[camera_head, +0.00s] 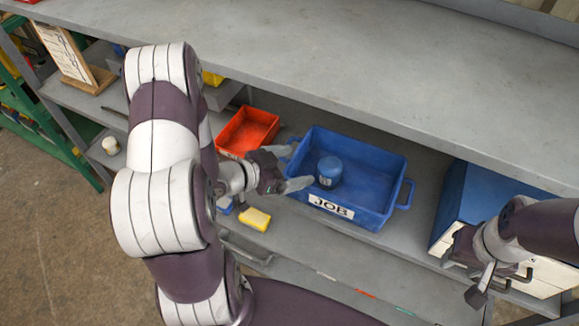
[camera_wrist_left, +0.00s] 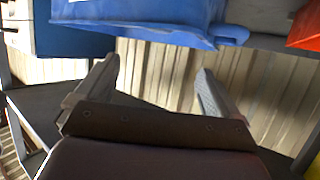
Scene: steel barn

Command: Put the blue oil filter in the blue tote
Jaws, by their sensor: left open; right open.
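The blue oil filter (camera_head: 329,171) stands inside the blue tote (camera_head: 368,217), near its left end. It looks like a short blue cylinder with a small label. The tote has a white JOB label on its front and handles at its ends. My left gripper (camera_head: 294,168) is open and empty at the tote's left side, its fingers pointing toward the filter but apart from it. In the left wrist view, the open fingers (camera_wrist_left: 155,75) have nothing between them, and the tote's underside (camera_wrist_left: 160,22) shows above. My right gripper (camera_head: 478,278) is open and empty at the lower right.
A red bin (camera_head: 248,131) stands left of the tote on the lower shelf, with a yellow item (camera_head: 254,219) in front. A blue and white box (camera_head: 486,205) stands to the right.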

